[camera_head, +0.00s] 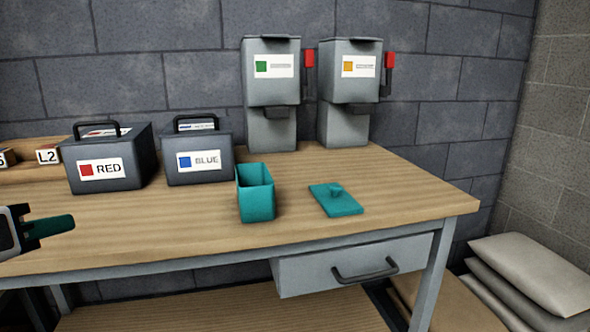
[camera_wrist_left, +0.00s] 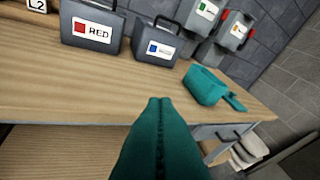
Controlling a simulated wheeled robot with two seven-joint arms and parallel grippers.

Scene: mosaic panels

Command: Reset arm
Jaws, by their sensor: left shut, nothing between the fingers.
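My left gripper (camera_head: 62,226) comes in from the left edge in the head view, over the table's front left part. Its teal fingers are shut with nothing between them. In the left wrist view the closed fingers (camera_wrist_left: 160,110) point toward the table. An open teal box (camera_head: 256,195) stands upright on the table, well to the right of the gripper. The box also shows in the left wrist view (camera_wrist_left: 203,86). My right gripper is in neither view.
On the wooden table (camera_head: 400,190) stand a RED case (camera_head: 110,165) and a BLUE case (camera_head: 198,157). Two grey dispensers (camera_head: 271,90) (camera_head: 350,90) with red-tipped levers stand behind. A drawer (camera_head: 350,262) is closed. Bags (camera_head: 530,275) lie at right. The front left tabletop is clear.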

